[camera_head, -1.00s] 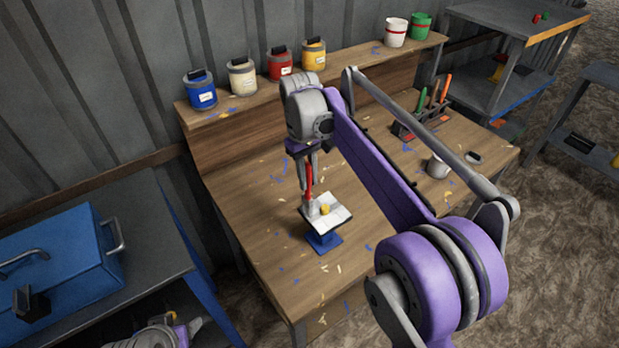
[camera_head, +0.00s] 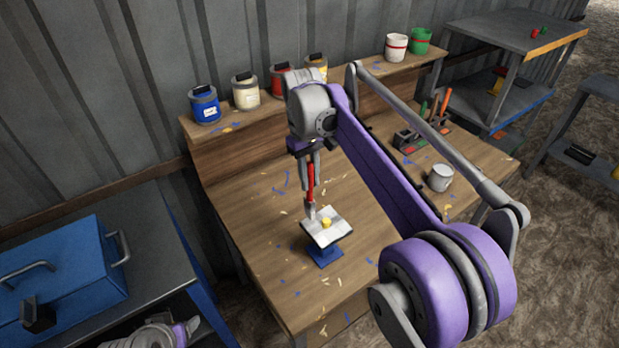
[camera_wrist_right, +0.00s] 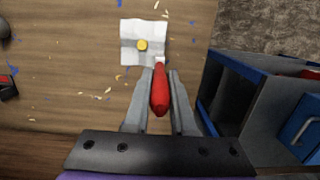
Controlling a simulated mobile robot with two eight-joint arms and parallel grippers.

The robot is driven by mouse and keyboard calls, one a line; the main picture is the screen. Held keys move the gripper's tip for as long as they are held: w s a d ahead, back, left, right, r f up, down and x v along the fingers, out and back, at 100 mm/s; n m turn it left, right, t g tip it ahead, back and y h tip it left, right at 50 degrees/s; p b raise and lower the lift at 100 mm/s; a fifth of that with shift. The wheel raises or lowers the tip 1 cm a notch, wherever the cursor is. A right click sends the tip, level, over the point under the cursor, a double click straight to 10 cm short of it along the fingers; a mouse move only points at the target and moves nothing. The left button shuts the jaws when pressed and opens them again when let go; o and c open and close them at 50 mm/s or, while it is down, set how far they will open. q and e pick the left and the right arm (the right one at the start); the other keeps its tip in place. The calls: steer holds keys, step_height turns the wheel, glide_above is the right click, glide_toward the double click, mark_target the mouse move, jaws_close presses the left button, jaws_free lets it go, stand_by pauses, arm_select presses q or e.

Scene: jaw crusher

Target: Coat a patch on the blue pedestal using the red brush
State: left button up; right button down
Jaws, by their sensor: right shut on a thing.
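The blue pedestal (camera_head: 324,254) stands on the wooden workbench and carries a tilted pale panel (camera_head: 338,233) with a yellow spot (camera_head: 326,223) on it. The panel (camera_wrist_right: 130,52) and yellow spot (camera_wrist_right: 142,45) also show in the right wrist view. My right gripper (camera_head: 312,178) is shut on the red brush (camera_head: 310,190), which points down at the panel's left edge. In the right wrist view the red handle (camera_wrist_right: 160,92) lies between the two fingers. I cannot tell whether the bristles touch the panel.
Paint cans in blue (camera_head: 205,106), cream (camera_head: 246,92), red and yellow stand on the back shelf, with a white (camera_head: 396,47) and a green bucket (camera_head: 421,41). A grey cup (camera_head: 440,178) and a tool holder (camera_head: 408,139) are on the bench's right. A blue toolbox (camera_head: 62,275) is at left.

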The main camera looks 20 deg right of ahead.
steer(key=w+d, duration=0.2)
steer(key=d, duration=0.6)
steer(key=shift+w+f, duration=0.3)
steer(key=shift+w, duration=0.1)
steer(key=shift+a, duration=0.1)
arm_select(q)
steer(key=shift+s+f+b, duration=0.65)
steer(key=shift+s+f, duration=0.05)
steer(key=shift+f, duration=0.2)
arm_select(e)
step_height(320, 180, down, 3)
steer(key=shift+f, duration=0.15)
arm_select(q)
steer(key=shift+w, duration=0.15)
arm_select(e)
steer(key=shift+w+f, duration=0.1)
steer(key=shift+w, duration=0.05)
arm_select(q)
steer(key=shift+f, duration=0.1)
